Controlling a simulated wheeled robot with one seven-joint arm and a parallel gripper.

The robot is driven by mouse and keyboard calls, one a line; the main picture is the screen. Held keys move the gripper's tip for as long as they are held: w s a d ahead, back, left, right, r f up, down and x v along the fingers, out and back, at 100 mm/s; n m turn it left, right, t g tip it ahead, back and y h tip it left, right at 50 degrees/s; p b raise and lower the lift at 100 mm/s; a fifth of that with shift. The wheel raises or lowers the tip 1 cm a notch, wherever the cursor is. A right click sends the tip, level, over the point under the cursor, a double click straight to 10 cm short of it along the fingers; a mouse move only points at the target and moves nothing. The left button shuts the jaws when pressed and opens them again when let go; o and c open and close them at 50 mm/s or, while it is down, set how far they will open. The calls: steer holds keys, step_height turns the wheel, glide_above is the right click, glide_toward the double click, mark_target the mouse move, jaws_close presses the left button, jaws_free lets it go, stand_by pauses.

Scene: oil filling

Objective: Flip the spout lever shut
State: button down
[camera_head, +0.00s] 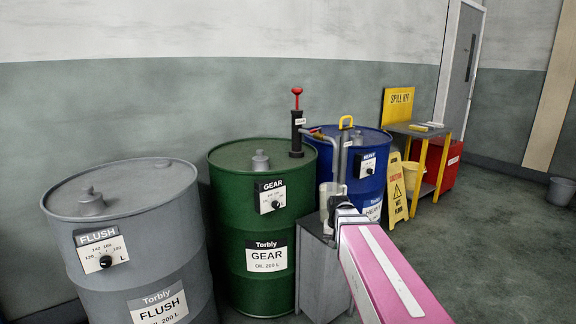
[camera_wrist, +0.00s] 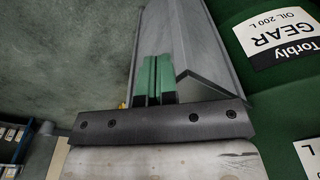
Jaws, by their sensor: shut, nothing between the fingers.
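A pump with a red knob (camera_head: 297,92) stands on the green GEAR drum (camera_head: 230,215). A spout pipe (camera_head: 328,140) runs right from it, with a small red piece (camera_head: 315,129) near its start that looks like the lever. I cannot tell the lever's exact position. My gripper shows in the wrist view as two green-tipped fingers (camera_wrist: 153,75), shut together and empty, in front of a grey cabinet surface (camera_wrist: 205,50). In the head view my arm hides the fingers. The lever is not visible in the wrist view.
A grey FLUSH drum (camera_head: 140,230) stands left and a blue drum (camera_head: 372,165) behind right. A grey cabinet (camera_head: 315,270) stands beside the green drum, with a pale container (camera_head: 326,195) by its top.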

steer(key=s+d+f+n+g, duration=0.1)
steer(key=s+f+n, duration=0.1)
steer(key=s+f, duration=0.8)
steer(key=m+t+y, duration=0.8)
steer(key=t+y, duration=0.2)
steer(key=y, duration=0.2)
glide_toward(314, 131)
steer(key=x, duration=0.7)
steer(key=shift+w+f, duration=0.1)
steer(key=shift+w, duration=0.2)
steer(key=shift+a, duration=0.1)
